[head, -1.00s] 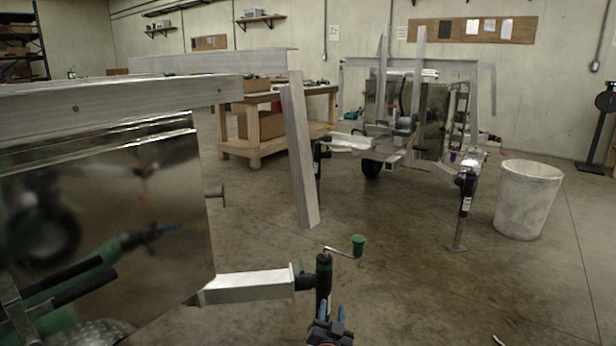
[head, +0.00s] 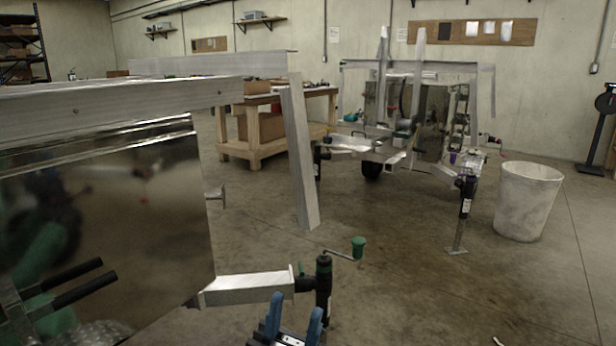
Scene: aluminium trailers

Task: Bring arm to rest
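My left gripper (head: 296,304) is at the bottom edge of the head view, left of centre. Its two blue fingers point up and stand apart with nothing between them, so it is open and empty. It shows just in front of and below the near trailer's jack (head: 323,285), which has a green crank knob (head: 358,247). In the picture the fingers overlap the area beside the jack's lower part; I cannot tell the distance between them. My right gripper is not in view.
The near trailer's shiny side panel (head: 110,220) fills the left, with its tongue (head: 250,289) reaching toward the jack. A leaning metal post (head: 300,160) stands behind. A second trailer (head: 400,150), a workbench (head: 255,150) and a white bin (head: 527,200) are farther back. The floor at right is mostly clear.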

